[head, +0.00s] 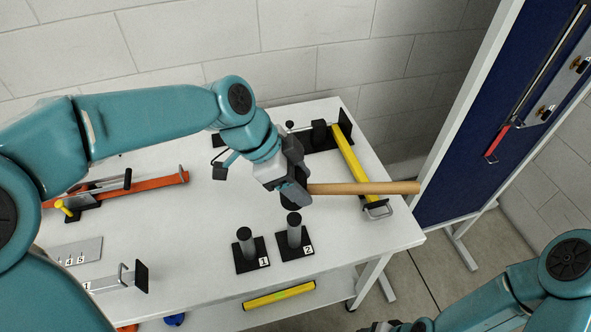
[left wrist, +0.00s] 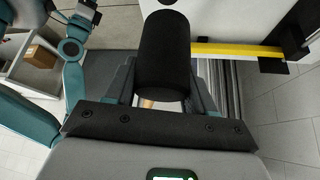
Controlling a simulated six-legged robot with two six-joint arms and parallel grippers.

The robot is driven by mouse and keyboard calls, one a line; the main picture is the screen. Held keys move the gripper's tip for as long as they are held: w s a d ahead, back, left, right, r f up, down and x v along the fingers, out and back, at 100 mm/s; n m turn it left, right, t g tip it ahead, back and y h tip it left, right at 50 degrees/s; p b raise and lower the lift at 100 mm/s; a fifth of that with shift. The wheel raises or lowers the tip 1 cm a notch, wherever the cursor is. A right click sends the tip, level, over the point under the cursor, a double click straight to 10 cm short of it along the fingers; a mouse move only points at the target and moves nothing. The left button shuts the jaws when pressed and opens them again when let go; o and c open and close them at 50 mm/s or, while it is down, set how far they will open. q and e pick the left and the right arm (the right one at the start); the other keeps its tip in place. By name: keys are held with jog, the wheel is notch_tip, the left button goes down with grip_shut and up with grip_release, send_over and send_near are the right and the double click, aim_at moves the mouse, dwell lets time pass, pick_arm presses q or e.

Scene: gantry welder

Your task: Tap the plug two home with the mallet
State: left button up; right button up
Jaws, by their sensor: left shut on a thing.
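My left gripper (head: 298,187) is shut on the mallet. The mallet's wooden handle (head: 365,188) points right across the table in the head view. Its black cylindrical head (left wrist: 163,55) fills the upper middle of the left wrist view, just beyond the fingers. Plug two (head: 294,219) has a dark top and sits in a grey post on the black base marked 2 (head: 296,246). The gripper and mallet are above and just behind it in the picture, apparently apart from it. My right gripper (head: 382,326) is barely visible at the bottom edge, its jaws unclear.
A similar post marked 1 (head: 246,243) stands just left of plug two. A yellow bar (head: 350,160) lies at the table's right, an orange bar (head: 150,187) at its left. A blue panel (head: 470,130) stands right of the table.

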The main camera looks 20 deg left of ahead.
pick_arm(q)
jog(key=shift+d+r, duration=0.15)
jog(key=shift+r, duration=0.35)
jog(key=shift+s+d+r+p, duration=0.1)
jog(key=shift+r+p, duration=0.05)
jog(key=shift+p, duration=0.15)
jog(key=shift+s, duration=0.1)
jog(key=shift+a+f+b, duration=0.2)
jog(key=shift+f+b, duration=0.1)
jog(key=shift+f, duration=0.2)
jog(key=shift+d+f+b, duration=0.15)
jog(key=shift+f+b, duration=0.4)
jog(key=shift+f, duration=0.25)
jog(key=shift+f+b, duration=0.55)
jog(key=shift+f, duration=0.45)
